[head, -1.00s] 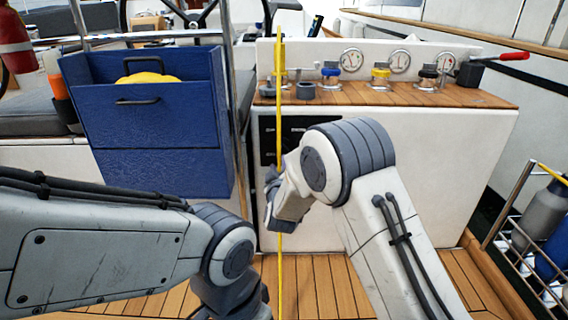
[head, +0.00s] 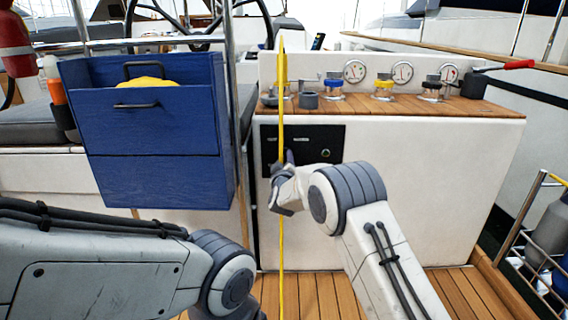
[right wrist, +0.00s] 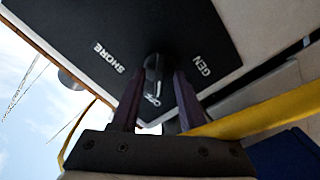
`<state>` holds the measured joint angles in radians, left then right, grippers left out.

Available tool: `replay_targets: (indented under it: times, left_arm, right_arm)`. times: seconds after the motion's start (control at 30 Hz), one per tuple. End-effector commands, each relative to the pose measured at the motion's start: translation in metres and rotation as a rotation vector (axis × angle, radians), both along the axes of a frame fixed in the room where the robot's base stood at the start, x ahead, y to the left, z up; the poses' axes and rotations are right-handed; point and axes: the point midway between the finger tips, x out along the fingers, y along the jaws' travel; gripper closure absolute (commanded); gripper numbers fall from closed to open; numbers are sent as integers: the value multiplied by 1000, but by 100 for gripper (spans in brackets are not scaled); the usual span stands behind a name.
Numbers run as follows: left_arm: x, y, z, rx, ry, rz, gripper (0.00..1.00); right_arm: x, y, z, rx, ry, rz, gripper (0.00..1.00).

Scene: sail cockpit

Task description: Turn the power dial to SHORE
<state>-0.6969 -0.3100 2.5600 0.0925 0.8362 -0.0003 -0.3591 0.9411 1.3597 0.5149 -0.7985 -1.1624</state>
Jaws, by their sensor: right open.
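The black power panel (head: 335,141) is on the white console front in the head view, partly hidden by my right gripper. In the right wrist view the panel (right wrist: 105,35) shows the labels SHORE, OFF and GEN. The dark power dial (right wrist: 153,72) stands between SHORE and GEN, with OFF at its lower end in the picture. My right gripper (head: 288,158) is at the panel's lower left part. In the right wrist view its open fingers (right wrist: 155,85) lie on either side of the dial; I cannot tell whether they touch it. My left gripper is out of view.
A thin yellow upright line (head: 282,225) crosses in front of the console. A bottle rack (head: 520,215) stands at the right.

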Motion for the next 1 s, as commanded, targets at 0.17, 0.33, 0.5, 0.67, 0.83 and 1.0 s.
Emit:
replay_targets:
  times: [0.17, 0.33, 0.5, 0.67, 0.83, 1.0]
  left_arm:
    - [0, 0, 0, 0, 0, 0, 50]
    - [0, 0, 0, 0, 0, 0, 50]
    - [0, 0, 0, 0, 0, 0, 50]
    - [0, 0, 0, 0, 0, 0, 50]
    - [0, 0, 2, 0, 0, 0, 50]
    - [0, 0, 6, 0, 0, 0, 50]
  right_arm:
    - [2, 1, 0, 0, 0, 1, 55]
    - [2, 1, 0, 0, 0, 1, 71]
    - [2, 1, 0, 0, 0, 1, 100]
    - [1, 1, 0, 4, -1, 2, 100]
    - [1, 1, 1, 38, 0, 1, 100]
    - [1, 1, 1, 124, 1, 2, 100]
